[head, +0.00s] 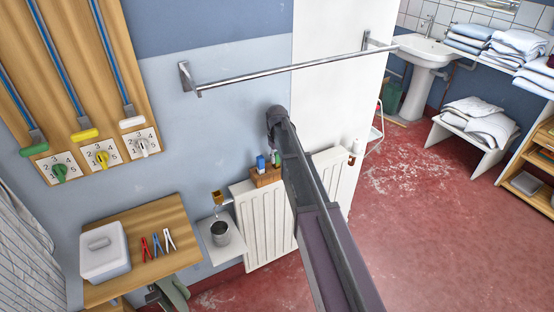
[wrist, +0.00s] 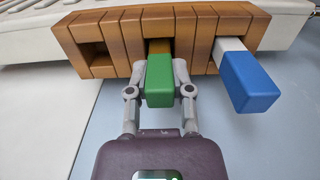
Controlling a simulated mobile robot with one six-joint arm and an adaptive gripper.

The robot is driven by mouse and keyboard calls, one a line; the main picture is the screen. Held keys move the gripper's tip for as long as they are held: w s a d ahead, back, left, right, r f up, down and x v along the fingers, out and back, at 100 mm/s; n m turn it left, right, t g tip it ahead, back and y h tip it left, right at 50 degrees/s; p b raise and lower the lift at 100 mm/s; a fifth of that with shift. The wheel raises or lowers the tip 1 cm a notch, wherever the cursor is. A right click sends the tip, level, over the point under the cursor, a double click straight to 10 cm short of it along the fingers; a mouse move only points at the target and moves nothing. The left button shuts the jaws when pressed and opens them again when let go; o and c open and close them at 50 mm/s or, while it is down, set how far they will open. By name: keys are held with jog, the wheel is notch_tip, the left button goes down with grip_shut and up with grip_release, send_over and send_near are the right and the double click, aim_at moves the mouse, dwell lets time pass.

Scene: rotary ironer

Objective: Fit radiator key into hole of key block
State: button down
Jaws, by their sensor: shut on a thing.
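The wooden key block (wrist: 101,35) sits on top of the white radiator; it also shows in the head view (head: 264,180). My gripper (wrist: 160,72) is shut on the green handle of a radiator key (wrist: 160,82), one finger on each side. The key is in front of the block's middle hole (wrist: 160,46). The handle hides most of its shaft, so I cannot tell how deep it sits. A blue-handled key (wrist: 250,82) stands in the right hole with some pale shaft showing. The left hole (wrist: 92,54) is empty. In the head view my arm hides most of my gripper.
The white radiator (head: 262,225) runs along the wall below the block. A metal rail (head: 285,75) crosses above. A small shelf with a grey cup (head: 220,233) is at the left, beside a wooden table (head: 170,235).

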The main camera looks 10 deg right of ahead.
jog(key=shift+f, duration=0.15)
jog(key=c, duration=0.5)
grip_release()
notch_tip(320, 180, up, 12)
jog(key=p, duration=1.2)
jog(key=shift+r, duration=0.2)
dwell(0.4)
jog(key=s+m, duration=0.1)
jog(key=s, duration=0.8)
jog(key=s+m, duration=0.1)
jog(key=s, duration=0.9)
jog(key=s+m, duration=0.1)
jog(key=s, duration=0.9)
jog(key=shift+m, duration=0.3)
